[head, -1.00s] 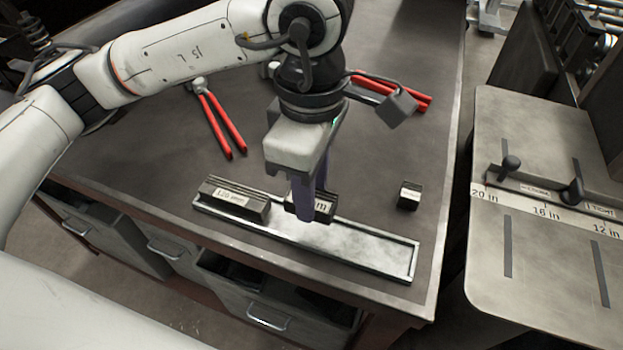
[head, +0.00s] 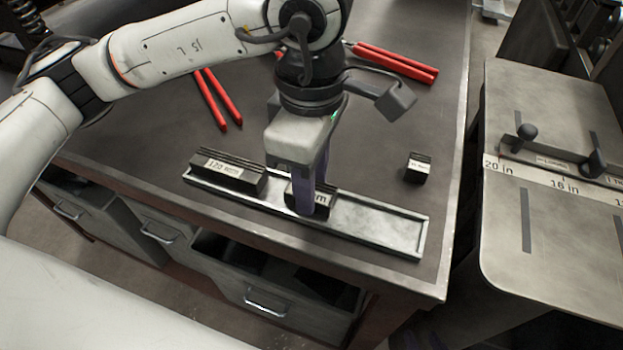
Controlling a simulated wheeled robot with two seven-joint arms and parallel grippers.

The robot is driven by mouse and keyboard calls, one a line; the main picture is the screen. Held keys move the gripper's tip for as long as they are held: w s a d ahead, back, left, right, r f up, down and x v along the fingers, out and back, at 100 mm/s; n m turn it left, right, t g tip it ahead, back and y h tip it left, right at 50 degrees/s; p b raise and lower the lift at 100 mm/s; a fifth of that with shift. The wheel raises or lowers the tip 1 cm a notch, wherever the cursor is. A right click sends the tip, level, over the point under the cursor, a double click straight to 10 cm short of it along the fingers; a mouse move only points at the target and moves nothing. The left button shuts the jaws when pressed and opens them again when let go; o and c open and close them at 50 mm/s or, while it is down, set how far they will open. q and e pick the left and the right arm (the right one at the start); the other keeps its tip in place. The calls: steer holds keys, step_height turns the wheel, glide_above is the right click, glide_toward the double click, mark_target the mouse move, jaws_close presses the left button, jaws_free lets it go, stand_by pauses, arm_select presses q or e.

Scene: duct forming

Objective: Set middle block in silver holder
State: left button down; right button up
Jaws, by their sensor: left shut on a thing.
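The silver holder (head: 375,228) is a long shallow metal tray near the table's front edge. A long dark block labelled 120 mm (head: 228,172) sits in its left end. The middle block (head: 320,197) is dark with a white label, mostly hidden by the fingers. My left gripper (head: 310,205) points down and is shut on the middle block, at the holder just right of the long block. I cannot tell whether the block touches the holder floor. A small dark block (head: 418,168) stands on the table behind the holder's right end. My right gripper is not in view.
Red-handled tools lie on the table (head: 110,130) at the back left (head: 217,98) and back right (head: 395,62). A metal machine bed with an inch scale (head: 540,230) stands to the right across a gap. The holder's right part is empty.

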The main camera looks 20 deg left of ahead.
arm_select(q)
steer(key=c, duration=1.3)
jaws_free()
